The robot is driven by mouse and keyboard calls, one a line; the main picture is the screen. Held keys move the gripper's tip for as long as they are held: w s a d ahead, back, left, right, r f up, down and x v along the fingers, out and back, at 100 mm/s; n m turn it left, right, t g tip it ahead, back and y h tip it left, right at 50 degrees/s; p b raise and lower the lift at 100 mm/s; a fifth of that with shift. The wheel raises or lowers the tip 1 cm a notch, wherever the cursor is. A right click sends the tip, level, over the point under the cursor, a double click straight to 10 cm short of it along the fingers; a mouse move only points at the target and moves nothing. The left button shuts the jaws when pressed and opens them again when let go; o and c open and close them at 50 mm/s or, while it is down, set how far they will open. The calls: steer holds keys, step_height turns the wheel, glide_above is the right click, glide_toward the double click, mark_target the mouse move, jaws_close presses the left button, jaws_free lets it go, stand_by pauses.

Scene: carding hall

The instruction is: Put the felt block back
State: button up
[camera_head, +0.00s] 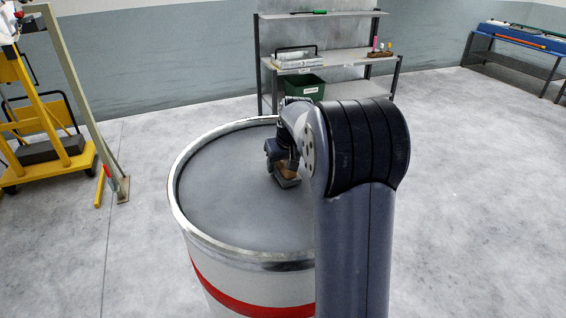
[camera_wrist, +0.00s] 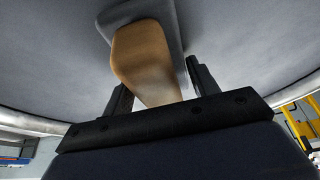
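The felt block has a tan wooden body (camera_wrist: 142,62) and a grey pad (camera_wrist: 133,14). In the head view the block (camera_head: 288,181) is at the drum's grey top (camera_head: 230,190), partly hidden by my arm. I cannot tell whether the pad touches that surface. My gripper (camera_head: 284,160) is over the block, pointing down. In the wrist view the gripper's two black fingers (camera_wrist: 160,88) stand on either side of the wood.
A grey shelf rack (camera_head: 334,54) stands behind the drum, with a dark green bin (camera_head: 302,90) low in it. A yellow cart (camera_head: 35,125) is at the left. A blue bench (camera_head: 520,38) is at the far right. The floor right of my arm is clear.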

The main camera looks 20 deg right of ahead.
steer(key=o, duration=0.4)
steer(key=shift+r, duration=0.1)
steer(key=b+v, duration=0.1)
steer(key=v, duration=1.1)
